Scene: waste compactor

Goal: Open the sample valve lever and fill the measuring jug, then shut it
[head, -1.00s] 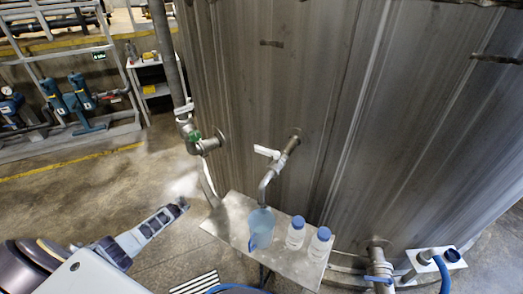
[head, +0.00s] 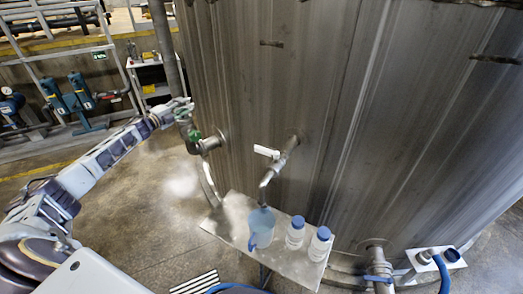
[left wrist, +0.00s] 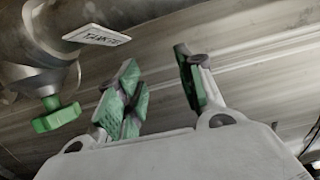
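The sample valve lever (head: 266,152) is a white handle on a steel tap (head: 284,158) coming out of the tank wall. The tap's spout bends down over the measuring jug (head: 262,226), a translucent blue jug standing upright on a small metal shelf (head: 235,209). The jug's contents cannot be made out. My left gripper (head: 181,106) is raised left of the tap, apart from the lever, by the pipe above a green-handled valve. In the left wrist view my left gripper (left wrist: 160,76) is open, with nothing between its green-padded fingers. My right gripper is out of view.
Two blue-capped bottles (head: 295,232) (head: 319,243) stand right of the jug. The green valve handle (head: 194,136) also shows near my fingers in the left wrist view (left wrist: 57,116), under a white tag (left wrist: 96,35). The large tank (head: 380,110) blocks the space behind.

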